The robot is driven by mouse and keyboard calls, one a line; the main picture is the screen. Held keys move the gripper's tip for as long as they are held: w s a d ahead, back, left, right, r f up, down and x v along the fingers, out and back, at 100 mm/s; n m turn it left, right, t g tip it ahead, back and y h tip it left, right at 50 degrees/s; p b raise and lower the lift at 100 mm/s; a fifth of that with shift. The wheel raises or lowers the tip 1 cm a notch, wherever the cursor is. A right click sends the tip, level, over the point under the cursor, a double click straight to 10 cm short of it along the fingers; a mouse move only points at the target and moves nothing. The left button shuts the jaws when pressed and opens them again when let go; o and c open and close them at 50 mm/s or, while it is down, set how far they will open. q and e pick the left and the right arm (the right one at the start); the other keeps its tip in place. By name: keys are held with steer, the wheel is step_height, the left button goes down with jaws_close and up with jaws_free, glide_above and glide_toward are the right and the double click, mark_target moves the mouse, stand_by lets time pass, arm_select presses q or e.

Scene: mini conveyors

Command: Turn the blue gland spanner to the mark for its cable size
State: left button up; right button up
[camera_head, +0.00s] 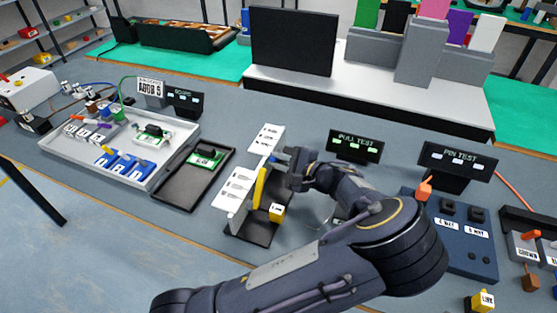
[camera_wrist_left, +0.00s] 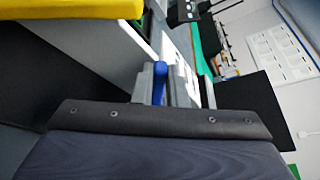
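The blue spanner (camera_wrist_left: 160,82) shows as a blue handle between the two fingers of my left gripper (camera_wrist_left: 163,88) in the left wrist view, and the fingers appear closed on it. In the head view my left gripper (camera_head: 287,162) is beside a stand with upright white label panels (camera_head: 237,188); only a small bit of blue shows at its tips. A yellow spanner (camera_head: 260,187) stands upright at the front panel, and its yellow also fills the upper left of the left wrist view (camera_wrist_left: 70,9). The size marks are too small to read. My right gripper is not in view.
A PULL TEST display (camera_head: 355,146) stands behind my wrist, and a PIN TEST display (camera_head: 454,163) stands to the right. A dark tray (camera_head: 180,190) and a white parts tray (camera_head: 75,158) are at left.

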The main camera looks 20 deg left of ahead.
arm_select(q)
jaws_close()
steer(key=shift+w+r+m+p, duration=0.3)
steer(key=shift+r+p, duration=0.15)
steer(key=shift+p, duration=0.4)
steer(key=w+r+m+g+h+p, duration=0.1)
steer(key=w+r+m+g+p, duration=0.2)
steer(key=w+m+g+p, duration=0.2)
steer(key=shift+w+a+m+p, duration=0.25)
steer(key=shift+w+m+p, duration=1.1)
steer(key=shift+p, duration=0.55)
steer(key=shift+w, duration=0.15)
steer(key=o, duration=0.5)
jaws_free()
steer(key=shift+f, duration=0.1)
